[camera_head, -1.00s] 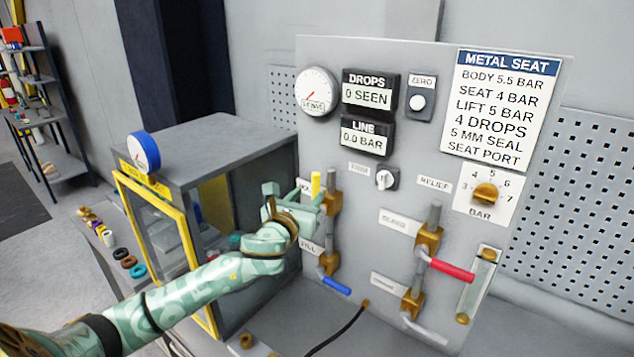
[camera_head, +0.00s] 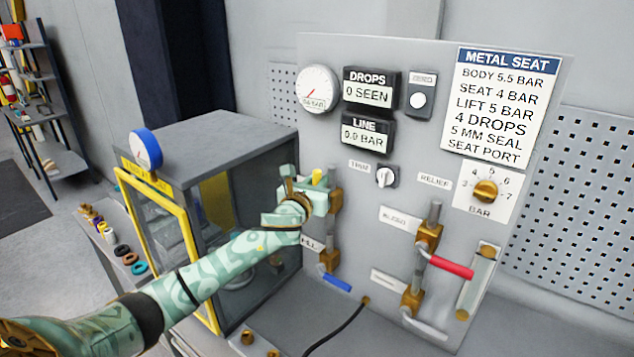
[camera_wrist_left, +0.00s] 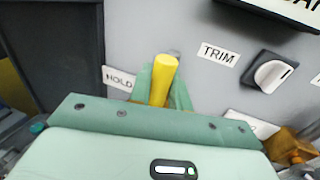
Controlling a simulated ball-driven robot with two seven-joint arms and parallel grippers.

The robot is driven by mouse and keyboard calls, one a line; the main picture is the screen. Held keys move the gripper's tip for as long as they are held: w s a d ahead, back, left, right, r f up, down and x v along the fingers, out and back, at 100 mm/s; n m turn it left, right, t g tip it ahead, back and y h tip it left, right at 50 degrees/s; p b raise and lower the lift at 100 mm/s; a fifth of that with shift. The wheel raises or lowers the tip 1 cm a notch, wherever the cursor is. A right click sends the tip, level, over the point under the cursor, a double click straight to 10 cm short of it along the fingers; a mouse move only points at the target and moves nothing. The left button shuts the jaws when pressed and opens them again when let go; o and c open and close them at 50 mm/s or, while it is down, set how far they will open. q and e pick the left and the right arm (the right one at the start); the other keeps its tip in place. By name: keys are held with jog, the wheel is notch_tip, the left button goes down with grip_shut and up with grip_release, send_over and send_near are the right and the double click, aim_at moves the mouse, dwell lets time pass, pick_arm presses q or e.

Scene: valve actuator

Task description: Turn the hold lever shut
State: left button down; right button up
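The hold lever has a yellow handle (camera_head: 317,177) that stands up from its valve on the panel, under the round gauge. In the left wrist view the yellow handle (camera_wrist_left: 163,80) points up with a slight lean to the right, beside the HOLD label (camera_wrist_left: 118,79). My left gripper (camera_head: 318,186) is at the lever, with its green fingers (camera_wrist_left: 162,92) on either side of the handle. Whether they press on it cannot be told. The hand hides the lower part of the lever. My right gripper is not in view.
Below is a blue lever (camera_head: 337,284); to the right are a red lever (camera_head: 452,267) and a white-grey lever (camera_head: 425,328). The TRIM knob (camera_head: 386,176) is close to the hand's right. A yellow-framed cabinet (camera_head: 225,140) stands left. The line display (camera_head: 367,134) reads 0.0 BAR.

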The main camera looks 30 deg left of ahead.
pick_arm(q)
jog(key=shift+d, duration=0.1)
jog(key=shift+d+m+t, duration=0.3)
jog(key=shift+d+m, duration=0.45)
jog(key=shift+m, duration=0.35)
jog(key=d+f+m+t+h+b, duration=0.2)
jog(key=d+f+m, duration=0.4)
jog(key=m, duration=1.2)
jog(key=shift+s+d+f+m+t+h+b, duration=0.35)
jog(key=shift+f+h+b, duration=0.55)
jog(key=shift+f+h, duration=0.4)
jog(key=c, duration=1.3)
grip_release()
